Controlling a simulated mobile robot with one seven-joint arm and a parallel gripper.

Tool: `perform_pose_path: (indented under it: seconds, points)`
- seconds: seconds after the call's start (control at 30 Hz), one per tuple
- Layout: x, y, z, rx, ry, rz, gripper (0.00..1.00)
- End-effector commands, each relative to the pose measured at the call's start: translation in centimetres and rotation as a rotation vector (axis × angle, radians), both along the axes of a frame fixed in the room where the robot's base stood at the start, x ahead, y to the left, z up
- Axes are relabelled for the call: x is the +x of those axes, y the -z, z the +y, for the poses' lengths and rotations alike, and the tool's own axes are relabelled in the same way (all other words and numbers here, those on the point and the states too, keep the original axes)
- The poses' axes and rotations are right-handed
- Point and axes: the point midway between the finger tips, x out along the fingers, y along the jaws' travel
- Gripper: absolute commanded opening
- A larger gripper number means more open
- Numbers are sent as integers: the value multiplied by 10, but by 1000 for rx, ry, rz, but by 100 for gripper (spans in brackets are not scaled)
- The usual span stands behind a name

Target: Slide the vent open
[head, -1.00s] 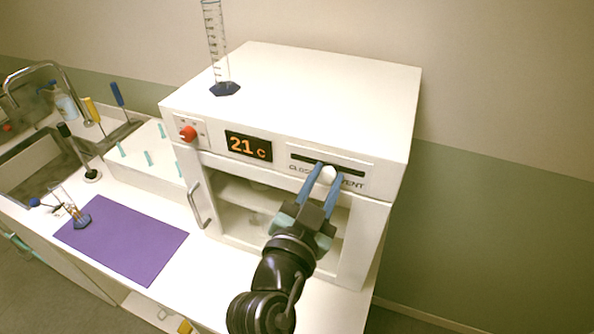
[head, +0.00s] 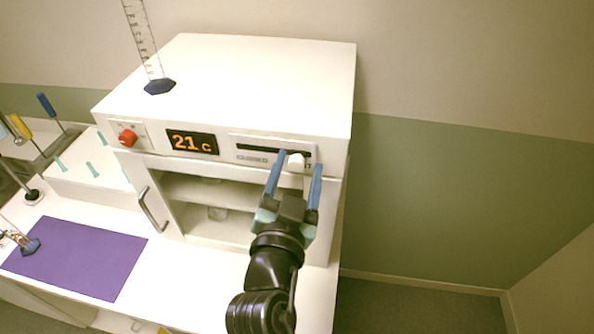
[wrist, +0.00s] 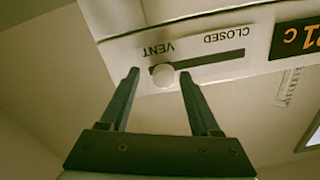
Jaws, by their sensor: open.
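The vent slider is a round white knob (head: 296,161) in a dark horizontal slot on the front panel (head: 248,141) of a white oven-like cabinet. The slot is labelled CLOSED at one end and VENT at the other. The knob is close to the VENT end, as the wrist view also shows (wrist: 163,75). My gripper (head: 299,160) is open, with its blue fingers on either side of the knob.
A display reading 21 C (head: 192,143) and a red dial (head: 128,138) are left of the slot. A graduated cylinder (head: 158,86) stands on the cabinet top. The door handle (head: 153,209) is below. A purple mat (head: 80,258) lies at left.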

Motion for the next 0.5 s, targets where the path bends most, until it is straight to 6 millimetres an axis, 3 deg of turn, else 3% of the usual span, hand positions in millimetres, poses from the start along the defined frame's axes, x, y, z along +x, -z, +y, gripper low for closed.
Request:
perform_pose_path:
  seconds: [0.23,0.5]
  points:
    - [-18,4,6,-1,-3,-1,63]
    - [-69,6,19,-1,-2,0,63]
